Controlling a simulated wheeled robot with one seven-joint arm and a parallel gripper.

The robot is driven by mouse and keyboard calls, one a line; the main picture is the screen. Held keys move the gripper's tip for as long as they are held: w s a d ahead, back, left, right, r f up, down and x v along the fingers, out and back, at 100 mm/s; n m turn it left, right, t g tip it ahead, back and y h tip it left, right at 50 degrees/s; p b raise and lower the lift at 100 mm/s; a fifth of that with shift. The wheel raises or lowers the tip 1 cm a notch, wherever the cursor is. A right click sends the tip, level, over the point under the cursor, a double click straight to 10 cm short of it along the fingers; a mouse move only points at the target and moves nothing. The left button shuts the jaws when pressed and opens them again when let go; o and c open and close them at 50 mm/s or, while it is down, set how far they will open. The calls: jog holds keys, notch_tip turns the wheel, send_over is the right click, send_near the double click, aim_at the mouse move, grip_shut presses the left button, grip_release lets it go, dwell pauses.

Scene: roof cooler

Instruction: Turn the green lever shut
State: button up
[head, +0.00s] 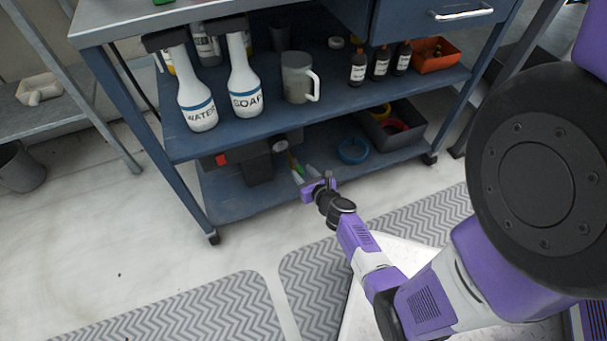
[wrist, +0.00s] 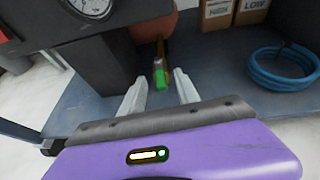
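The green lever (wrist: 160,78) shows in the wrist view as a small green-ended piece on a brownish stem, between and slightly beyond my fingertips. In the head view a small green spot, likely the lever (head: 297,167), shows on the lower shelf just past my gripper. My gripper (wrist: 158,84) is open, with its two pale fingers apart on either side of the lever. In the head view my gripper (head: 305,174) reaches in over the front edge of the lower shelf. I cannot tell whether either finger touches the lever.
A dark block with a round gauge (wrist: 88,4) stands left of the lever. A reddish-brown rounded body (wrist: 153,20) is behind it. A blue hose coil (wrist: 284,68) lies to the right, with cardboard boxes (wrist: 215,14) behind. The upper shelf (head: 330,112) with bottles overhangs.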

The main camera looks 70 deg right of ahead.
jog(key=shift+c, duration=0.2)
grip_shut()
dwell(1.2)
